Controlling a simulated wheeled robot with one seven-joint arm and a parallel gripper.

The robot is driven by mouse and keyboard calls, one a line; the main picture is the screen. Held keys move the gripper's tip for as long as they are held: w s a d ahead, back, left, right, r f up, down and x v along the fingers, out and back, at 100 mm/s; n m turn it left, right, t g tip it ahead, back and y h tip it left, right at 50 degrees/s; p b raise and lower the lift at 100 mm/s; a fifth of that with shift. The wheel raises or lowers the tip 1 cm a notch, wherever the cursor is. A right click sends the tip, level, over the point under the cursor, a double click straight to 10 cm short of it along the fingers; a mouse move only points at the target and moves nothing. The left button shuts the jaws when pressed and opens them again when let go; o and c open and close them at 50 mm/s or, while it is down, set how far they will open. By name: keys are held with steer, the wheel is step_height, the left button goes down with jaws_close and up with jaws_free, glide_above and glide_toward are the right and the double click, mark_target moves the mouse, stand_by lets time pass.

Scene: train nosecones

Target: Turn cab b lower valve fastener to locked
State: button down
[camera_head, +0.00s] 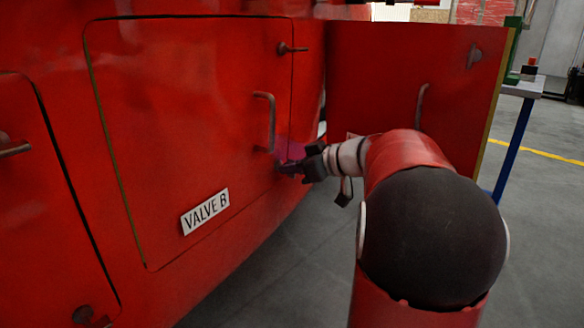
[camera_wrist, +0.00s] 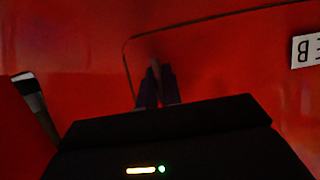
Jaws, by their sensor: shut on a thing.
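The closed red valve B panel (camera_head: 190,120) fills the left half of the head view, with a white VALVE B label (camera_head: 205,211) low on it. My gripper (camera_head: 284,168) is at the panel's lower right edge, below the handle. In the wrist view my gripper (camera_wrist: 156,88) has its two dark fingers close together, shut on the lower valve fastener (camera_wrist: 156,68), of which only a small part shows between the fingertips. The fastener's turn angle is mostly hidden. The upper fastener (camera_head: 290,48) is a small knob lying about level at the panel's upper right edge.
A vertical grab handle (camera_head: 268,120) stands out just above my gripper; a handle (camera_wrist: 36,105) also shows at left in the wrist view. An open red door (camera_head: 400,75) stands to the right, behind my arm. Grey floor lies below.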

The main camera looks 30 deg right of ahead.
steer(key=m+y+b, duration=0.1)
steer(key=m, duration=0.1)
steer(key=shift+d+m+g+y+b, duration=0.1)
steer(key=shift+m+g+y+b, duration=0.2)
steer(key=shift+m+g, duration=0.1)
steer(key=shift+w+d+f+m+y+p, duration=0.1)
steer(key=shift+m+y+p, duration=0.35)
steer(key=shift+m+y, duration=0.9)
steer(key=shift+s+f+m+y+p, duration=0.1)
steer(key=shift+m+y+p, duration=0.45)
steer(key=shift+m, duration=1.65)
steer(key=shift+w+d+m+y+p, duration=0.1)
steer(key=shift+m+y+p, duration=0.25)
steer(key=shift+m+y, duration=1.05)
steer(key=shift+m+h, duration=0.4)
steer(key=shift+m, duration=0.05)
steer(key=c, duration=1.6)
jaws_free()
